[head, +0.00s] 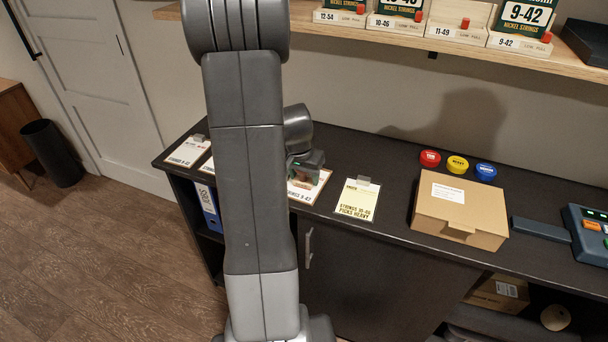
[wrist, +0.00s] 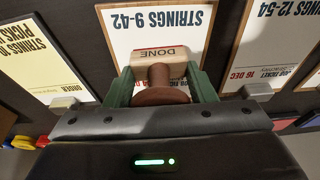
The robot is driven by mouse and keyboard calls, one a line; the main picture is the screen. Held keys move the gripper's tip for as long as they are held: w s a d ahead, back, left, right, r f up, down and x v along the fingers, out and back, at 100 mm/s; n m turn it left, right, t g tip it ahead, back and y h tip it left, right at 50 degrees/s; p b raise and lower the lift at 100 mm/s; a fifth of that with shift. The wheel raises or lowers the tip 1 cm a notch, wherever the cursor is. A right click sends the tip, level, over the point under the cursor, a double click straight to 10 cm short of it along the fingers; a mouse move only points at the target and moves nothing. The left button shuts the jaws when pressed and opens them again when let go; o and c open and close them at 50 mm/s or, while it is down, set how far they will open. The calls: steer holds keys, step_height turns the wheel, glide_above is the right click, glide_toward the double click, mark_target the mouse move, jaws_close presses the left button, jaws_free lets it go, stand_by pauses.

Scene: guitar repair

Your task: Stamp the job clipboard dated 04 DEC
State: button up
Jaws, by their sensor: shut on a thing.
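My gripper (head: 308,160) is shut on a wooden stamp with a brown handle. In the wrist view the stamp (wrist: 160,58) reads DONE and sits between the green fingers of my gripper (wrist: 162,84). The stamp is over a white clipboard (head: 309,190) marked STRINGS 9-42, and this clipboard (wrist: 155,20) fills the middle of the wrist view. The stamp and fingers hide most of its lower text, so its date cannot be read. I cannot tell whether the stamp touches the paper. No stamped mark shows on the visible paper.
A yellow clipboard (head: 356,198) lies to the right. A clipboard marked STRINGS 12-54 (wrist: 275,48) shows 16 DEC. A cardboard box (head: 460,208), round red, yellow and blue tins (head: 457,164) and a dark keypad device (head: 590,232) stand farther right. A shelf (head: 400,38) hangs above.

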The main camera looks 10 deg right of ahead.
steer(key=shift+r+p, duration=2.1)
steer(key=shift+r, duration=1.35)
